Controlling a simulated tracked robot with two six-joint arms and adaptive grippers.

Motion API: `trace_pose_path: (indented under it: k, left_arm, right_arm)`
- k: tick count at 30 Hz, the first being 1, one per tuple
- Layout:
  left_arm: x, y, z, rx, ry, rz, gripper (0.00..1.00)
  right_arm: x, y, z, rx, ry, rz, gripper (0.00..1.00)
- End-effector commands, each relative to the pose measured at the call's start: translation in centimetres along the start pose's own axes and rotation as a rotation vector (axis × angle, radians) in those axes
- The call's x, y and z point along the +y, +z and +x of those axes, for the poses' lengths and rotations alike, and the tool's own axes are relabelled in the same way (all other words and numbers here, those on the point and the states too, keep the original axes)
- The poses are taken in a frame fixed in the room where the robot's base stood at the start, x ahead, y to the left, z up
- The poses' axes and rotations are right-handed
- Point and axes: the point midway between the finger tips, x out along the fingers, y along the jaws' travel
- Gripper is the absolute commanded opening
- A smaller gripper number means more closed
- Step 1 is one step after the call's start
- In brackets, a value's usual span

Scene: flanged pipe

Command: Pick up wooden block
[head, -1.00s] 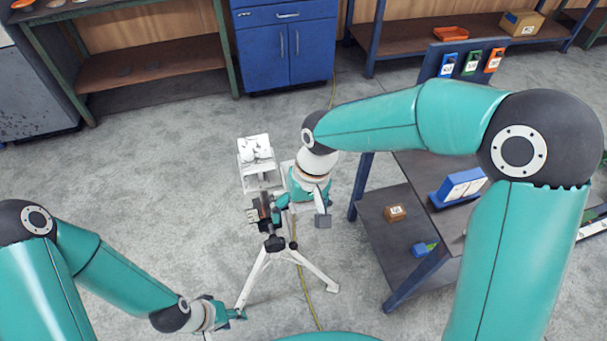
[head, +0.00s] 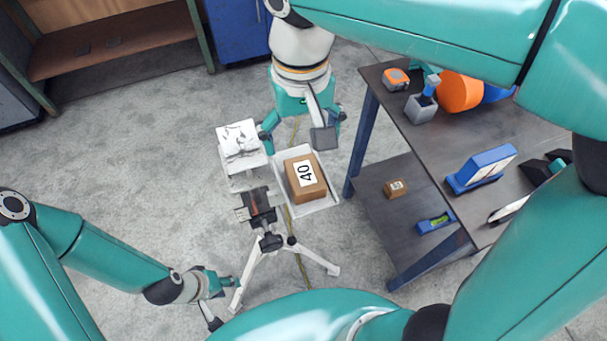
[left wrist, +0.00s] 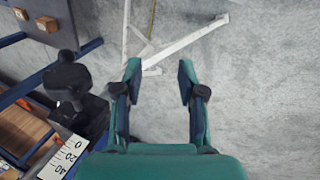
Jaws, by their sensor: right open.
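A brown wooden block (head: 305,178) with a white label reading 40 sits in a white tray (head: 324,207) in the middle of the head view. My right gripper (head: 297,135) is open and empty beyond the block, its fingers pointing toward it. A smaller brown block (head: 396,188) with a label lies on the table's lower shelf. My left gripper (head: 222,299) is low at the left, beside the tripod's leg and away from the block.
A white tripod (head: 262,262) with a dark clamp head stands just in front of the tray. A white stand (head: 240,145) is left of the tray. The dark table (head: 415,150) on the right carries tools and a blue holder (head: 482,168). Bare floor lies to the left.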

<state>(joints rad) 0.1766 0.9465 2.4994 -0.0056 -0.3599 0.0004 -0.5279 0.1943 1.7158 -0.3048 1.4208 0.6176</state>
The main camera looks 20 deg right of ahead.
Motion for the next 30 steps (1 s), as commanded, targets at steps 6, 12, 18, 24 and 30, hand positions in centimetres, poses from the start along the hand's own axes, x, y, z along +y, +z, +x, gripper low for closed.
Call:
trace_pose_path:
  k: [6, 12, 18, 24, 30]
  left_arm:
    - [-0.2, 0.0, 0.7, 0.001, 0.000, 0.000, 0.40]
    - [-0.3, 0.0, 0.8, 0.001, 0.000, 0.000, 0.40]
    - [-0.3, 0.0, 0.8, 0.001, 0.000, 0.000, 0.40]
    - [-0.3, 0.0, 0.8, 0.001, 0.000, 0.000, 0.40]
    - [-0.3, 0.0, 0.9, 0.001, 0.000, 0.000, 0.40]
  right_arm:
    - [0.0, 0.0, 4.6, -0.003, 0.002, -0.001, 0.92]
    - [-0.1, 0.0, 6.4, -0.002, 0.000, -0.003, 0.92]
    - [0.2, 0.0, 7.9, -0.004, 0.001, -0.003, 0.92]
    - [0.5, -0.1, 10.7, -0.004, 0.001, -0.005, 0.92]
    - [0.4, -0.1, 11.7, 0.000, -0.001, -0.006, 0.92]
